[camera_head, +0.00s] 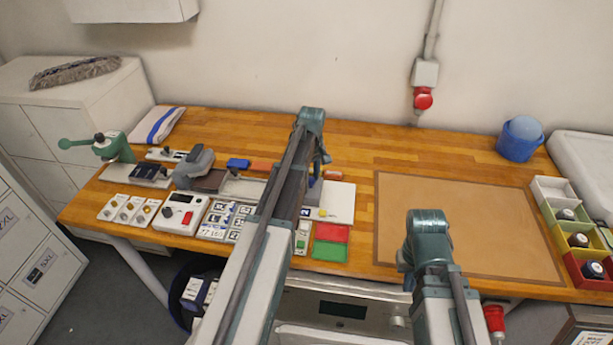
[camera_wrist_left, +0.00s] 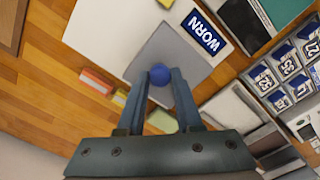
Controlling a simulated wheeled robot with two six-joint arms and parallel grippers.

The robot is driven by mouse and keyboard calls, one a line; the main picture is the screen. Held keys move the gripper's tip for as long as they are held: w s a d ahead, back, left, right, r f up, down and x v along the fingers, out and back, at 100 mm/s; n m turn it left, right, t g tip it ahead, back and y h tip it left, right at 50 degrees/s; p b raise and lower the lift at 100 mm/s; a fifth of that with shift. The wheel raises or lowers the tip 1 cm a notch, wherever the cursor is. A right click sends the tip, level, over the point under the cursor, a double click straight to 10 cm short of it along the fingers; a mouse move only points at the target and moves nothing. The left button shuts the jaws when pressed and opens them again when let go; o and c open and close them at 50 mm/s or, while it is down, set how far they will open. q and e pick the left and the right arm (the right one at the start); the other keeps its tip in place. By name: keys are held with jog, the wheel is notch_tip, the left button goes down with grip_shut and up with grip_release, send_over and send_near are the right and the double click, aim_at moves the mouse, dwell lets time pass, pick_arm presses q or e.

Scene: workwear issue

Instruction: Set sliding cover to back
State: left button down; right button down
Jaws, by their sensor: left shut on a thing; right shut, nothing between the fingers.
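The sliding cover (camera_wrist_left: 178,48) is a grey plate with a round blue knob (camera_wrist_left: 159,78), on a white base (camera_wrist_left: 100,25) beside a blue "WORN" label (camera_wrist_left: 206,36). My left gripper (camera_wrist_left: 160,74) is shut on the blue knob, with one finger on each side. In the head view my left gripper (camera_head: 320,160) is over the white base (camera_head: 341,195), and my arm hides most of the cover. My right gripper (camera_head: 407,280) is shut and empty near the table's front edge, partly hidden by its own wrist.
Red (camera_head: 332,233) and green (camera_head: 330,251) trays lie in front of the base. A brown mat (camera_head: 470,215) lies clear at right, near a blue bucket (camera_head: 516,145) and colored bins (camera_head: 585,265).

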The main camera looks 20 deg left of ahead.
pick_arm(q)
jog(key=w+d, duration=0.1)
jog(key=d, duration=0.5)
jog(key=w+d, duration=0.1)
jog(key=d, duration=0.3)
jog(key=shift+w, duration=0.3)
jog(key=shift+d, duration=0.1)
jog(key=c, duration=1)
grip_release()
jog(key=o, duration=0.4)
jog(key=shift+d, duration=0.1)
